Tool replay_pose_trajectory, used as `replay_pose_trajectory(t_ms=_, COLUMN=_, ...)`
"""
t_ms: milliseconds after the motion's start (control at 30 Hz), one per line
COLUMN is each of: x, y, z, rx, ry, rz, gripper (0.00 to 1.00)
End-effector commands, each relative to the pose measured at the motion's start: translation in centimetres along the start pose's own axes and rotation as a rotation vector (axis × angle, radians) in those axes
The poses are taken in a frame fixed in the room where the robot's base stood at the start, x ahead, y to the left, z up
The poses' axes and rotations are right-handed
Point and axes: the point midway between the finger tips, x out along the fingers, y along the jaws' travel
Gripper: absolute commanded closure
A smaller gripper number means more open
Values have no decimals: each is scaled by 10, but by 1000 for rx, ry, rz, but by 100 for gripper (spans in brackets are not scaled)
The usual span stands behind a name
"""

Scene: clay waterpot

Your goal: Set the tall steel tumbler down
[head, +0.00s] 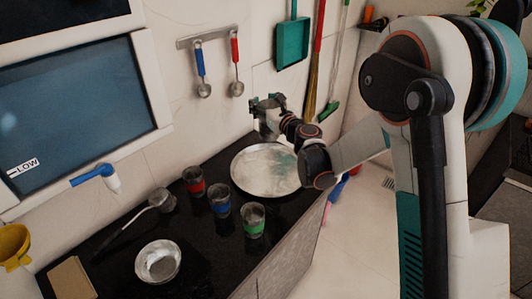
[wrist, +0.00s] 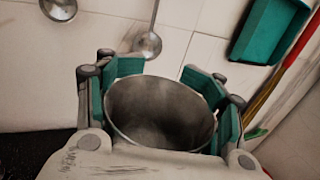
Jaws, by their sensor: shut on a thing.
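The tall steel tumbler (wrist: 160,115) is gripped between the teal pads of my gripper (wrist: 168,85), with its round open mouth facing the wrist camera. In the head view my gripper (head: 268,106) is near the wall, at the far edge of the round steel plate (head: 250,188). The tumbler is small and partly hidden by the fingers there. I cannot tell from this view how far its base is above the plate or counter.
Three tumblers with red (head: 194,189), blue (head: 220,208) and green (head: 253,229) bands stand left of the plate. A metal bowl (head: 158,262) and a long-handled ladle (head: 135,220) lie on the dark counter. Ladles (head: 236,88) and a teal dustpan (head: 292,45) hang on the wall.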

Motion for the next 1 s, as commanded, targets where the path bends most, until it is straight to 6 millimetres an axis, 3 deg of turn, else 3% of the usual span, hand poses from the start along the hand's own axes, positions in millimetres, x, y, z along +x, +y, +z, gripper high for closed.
replay_pose_trajectory(t_ms=33, x=0, y=0, z=-18, rx=0, ry=0, rz=-1, gripper=86)
replay_pose_trajectory(t_ms=100, x=0, y=0, z=-35, rx=0, ry=0, rz=-1, gripper=86)
replay_pose_trajectory(t_ms=400, x=0, y=1, z=-102, rx=0, ry=0, rz=-2, gripper=86)
replay_pose_trajectory(t_ms=733, x=-1, y=1, z=-127, rx=0, ry=0, rz=-2, gripper=86)
replay_pose_trajectory(t_ms=1000, x=-1, y=2, z=-162, rx=0, ry=0, rz=-2, gripper=86)
